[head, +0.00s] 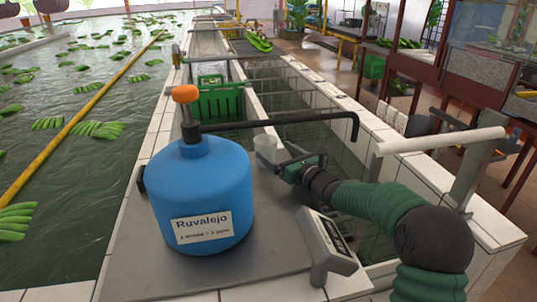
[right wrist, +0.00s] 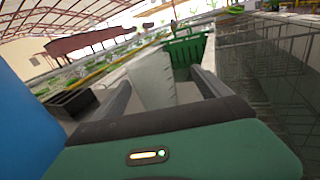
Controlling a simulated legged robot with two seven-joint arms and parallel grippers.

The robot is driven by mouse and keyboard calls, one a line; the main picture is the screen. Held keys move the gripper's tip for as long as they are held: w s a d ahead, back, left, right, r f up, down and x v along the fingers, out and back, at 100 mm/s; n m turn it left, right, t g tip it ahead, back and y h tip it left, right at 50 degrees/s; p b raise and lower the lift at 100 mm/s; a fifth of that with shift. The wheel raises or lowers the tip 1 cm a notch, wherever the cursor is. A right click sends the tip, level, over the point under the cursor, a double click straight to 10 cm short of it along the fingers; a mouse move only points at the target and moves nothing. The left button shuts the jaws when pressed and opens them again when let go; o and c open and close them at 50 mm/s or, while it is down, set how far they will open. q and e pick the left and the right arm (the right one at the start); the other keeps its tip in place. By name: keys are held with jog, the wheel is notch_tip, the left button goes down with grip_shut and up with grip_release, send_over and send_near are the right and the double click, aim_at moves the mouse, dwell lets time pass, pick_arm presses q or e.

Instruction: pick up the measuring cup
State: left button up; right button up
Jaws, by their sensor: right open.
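The measuring cup (head: 265,147) is a pale, translucent cup standing at the edge of the grey metal top, just right of the blue container. My right gripper (head: 277,160) comes in from the right, at the cup's near right side, and partly hides its lower part. In the right wrist view the cup (right wrist: 151,80) shows between the two spread fingers (right wrist: 162,88). The gripper is open; I cannot tell whether a finger touches the cup. My left gripper is not in view.
A blue container (head: 205,190) with an orange-topped pump and a long dark spout stands left of the cup. A digital scale (head: 327,240) sits nearer on the metal top. A green crate (head: 219,101) and water channels lie behind. A tiled wall edge runs along the right.

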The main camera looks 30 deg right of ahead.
aim_at(261, 143)
jog(key=w+a, duration=0.2)
jog(key=w, duration=0.1)
jog(key=shift+a+r, duration=0.4)
jog(key=w, duration=0.4)
jog(key=shift+d+f, duration=0.15)
jog(key=shift+f, duration=0.2)
jog(key=shift+s+d+f, duration=0.1)
jog(key=shift+d, duration=0.35)
jog(key=shift+s+a+r, duration=0.1)
jog(key=shift+a+r, duration=0.1)
jog(key=shift+a, duration=0.15)
jog(key=c, duration=0.4)
jog(key=shift+a, duration=0.3)
jog(key=c, duration=0.5)
jog(key=shift+d, duration=0.15)
jog(key=c, duration=0.4)
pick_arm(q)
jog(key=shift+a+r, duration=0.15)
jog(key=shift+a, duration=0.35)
pick_arm(e)
jog(key=shift+d, duration=0.25)
jog(key=shift+c, duration=0.2)
